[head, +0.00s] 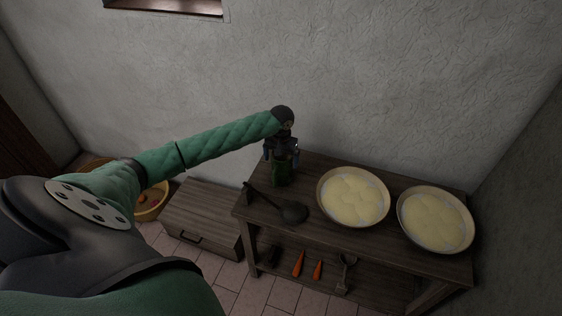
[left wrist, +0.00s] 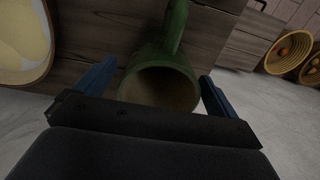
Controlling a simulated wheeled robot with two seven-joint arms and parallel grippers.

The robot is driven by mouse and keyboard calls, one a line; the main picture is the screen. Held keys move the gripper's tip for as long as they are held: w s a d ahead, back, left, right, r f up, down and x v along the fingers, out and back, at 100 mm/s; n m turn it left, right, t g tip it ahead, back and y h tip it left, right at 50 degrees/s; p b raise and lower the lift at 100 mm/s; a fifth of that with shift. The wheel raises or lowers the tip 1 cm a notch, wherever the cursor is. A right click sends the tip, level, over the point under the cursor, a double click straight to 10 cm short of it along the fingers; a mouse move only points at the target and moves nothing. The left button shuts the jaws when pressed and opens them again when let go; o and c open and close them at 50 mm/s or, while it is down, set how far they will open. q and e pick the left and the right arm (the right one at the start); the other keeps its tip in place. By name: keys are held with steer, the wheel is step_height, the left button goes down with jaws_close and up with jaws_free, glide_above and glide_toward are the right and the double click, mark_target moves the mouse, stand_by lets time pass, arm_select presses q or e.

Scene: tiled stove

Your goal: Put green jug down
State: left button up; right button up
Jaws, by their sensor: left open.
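The green jug (head: 283,170) stands upright on the dark wooden table (head: 316,228), near its left back corner. In the left wrist view I look down into the open mouth of the jug (left wrist: 160,88), with its handle pointing away from the gripper's body. My left gripper (head: 282,153) is over the jug. Its blue fingers (left wrist: 158,85) are spread, one on each side of the jug, with gaps showing between them and its wall. My right gripper is in neither view.
A dark ladle (head: 292,212) lies on the table in front of the jug. Two pale-filled bowls (head: 353,197) (head: 435,219) stand to the right. Carrots (head: 298,264) lie on the lower shelf. A wooden chest (head: 203,217) stands left of the table, and the wall is close behind.

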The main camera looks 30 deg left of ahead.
arm_select(q)
step_height(320, 180, up, 11)
steer(key=b, duration=0.2)
steer(key=shift+b, duration=0.4)
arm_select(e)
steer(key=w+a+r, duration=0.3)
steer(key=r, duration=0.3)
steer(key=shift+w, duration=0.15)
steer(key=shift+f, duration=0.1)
